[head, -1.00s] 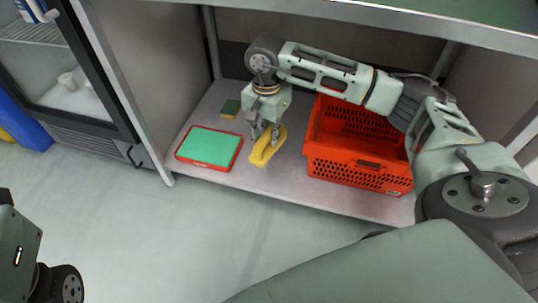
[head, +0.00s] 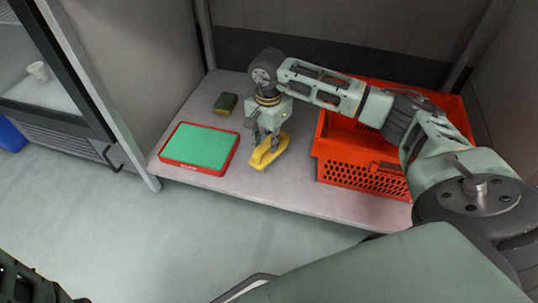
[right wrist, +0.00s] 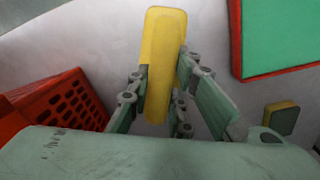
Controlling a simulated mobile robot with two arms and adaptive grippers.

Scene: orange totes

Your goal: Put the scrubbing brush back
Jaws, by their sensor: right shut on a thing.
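The scrubbing brush appears as a yellow, elongated block (head: 268,152) on the grey shelf, between the red-framed green pad and the orange tote. My right gripper (head: 264,138) comes down over it from above and is shut on it. The right wrist view shows the yellow brush (right wrist: 162,50) between the two fingers (right wrist: 158,97). The bristles cannot be made out. Whether the brush touches the shelf or is slightly lifted is hard to tell. My left gripper is not clearly seen; only a dark part of my left arm shows at the lower left.
An orange tote (head: 360,176) stands on the shelf to the right, partly behind my right arm. A green pad in a red tray (head: 165,160) lies to the left. A small green and yellow sponge (head: 225,104) lies behind it. The shelf has side walls and a front edge.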

